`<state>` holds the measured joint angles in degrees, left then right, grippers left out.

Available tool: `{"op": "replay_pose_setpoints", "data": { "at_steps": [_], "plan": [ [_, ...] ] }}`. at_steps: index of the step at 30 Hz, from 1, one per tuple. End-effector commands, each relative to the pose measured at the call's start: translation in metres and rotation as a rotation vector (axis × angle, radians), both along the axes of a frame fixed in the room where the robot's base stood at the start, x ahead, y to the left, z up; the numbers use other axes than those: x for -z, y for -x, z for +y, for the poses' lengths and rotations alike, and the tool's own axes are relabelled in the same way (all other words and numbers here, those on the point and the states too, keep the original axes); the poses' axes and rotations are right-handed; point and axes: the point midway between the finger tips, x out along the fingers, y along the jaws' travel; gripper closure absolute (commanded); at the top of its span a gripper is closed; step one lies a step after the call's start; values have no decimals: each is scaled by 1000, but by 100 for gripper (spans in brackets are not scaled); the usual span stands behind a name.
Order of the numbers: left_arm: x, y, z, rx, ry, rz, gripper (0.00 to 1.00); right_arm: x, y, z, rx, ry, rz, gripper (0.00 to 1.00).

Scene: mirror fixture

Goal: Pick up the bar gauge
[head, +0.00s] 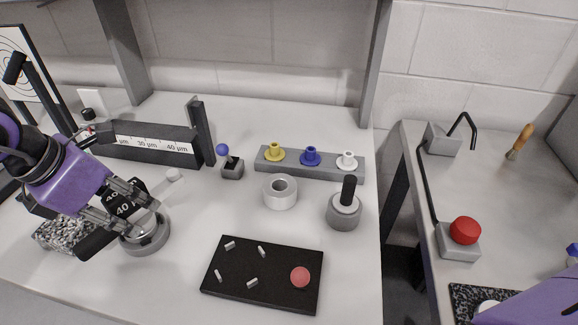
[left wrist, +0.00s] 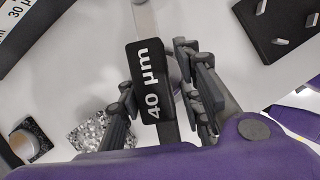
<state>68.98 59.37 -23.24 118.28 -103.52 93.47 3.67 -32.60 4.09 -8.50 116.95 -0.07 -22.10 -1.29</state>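The bar gauge (head: 127,209) has a black label reading "40 µm" and a pale flat bar reaching up and right. It shows large in the left wrist view (left wrist: 151,80), with the grey bar beyond and below the label. It is by a round grey stand (head: 145,238); their contact is hidden. My left gripper (head: 128,207) is at the gauge, and in the left wrist view its fingers (left wrist: 158,88) stand spread on both sides of the label. The fingers look open, with a gap on the right side. My right gripper is not in view.
A long black holder (head: 150,148) with labelled windows stands behind. A speckled block (head: 58,234) is at left.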

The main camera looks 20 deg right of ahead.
Motion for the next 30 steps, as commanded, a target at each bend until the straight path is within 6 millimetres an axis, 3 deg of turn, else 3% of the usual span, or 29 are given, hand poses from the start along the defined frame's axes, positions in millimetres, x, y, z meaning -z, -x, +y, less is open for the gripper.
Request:
{"op": "replay_pose_setpoints", "data": {
  "at_steps": [1,6,23,30],
  "plan": [
    [0,-1,1,-2,-2,-1,80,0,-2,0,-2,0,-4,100],
    [1,-1,1,-3,-3,-1,100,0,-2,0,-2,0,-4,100],
    [1,0,2,-4,-7,4,100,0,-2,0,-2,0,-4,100],
    [-24,-1,1,-2,-4,-1,100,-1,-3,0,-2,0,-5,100]
  ]
}}
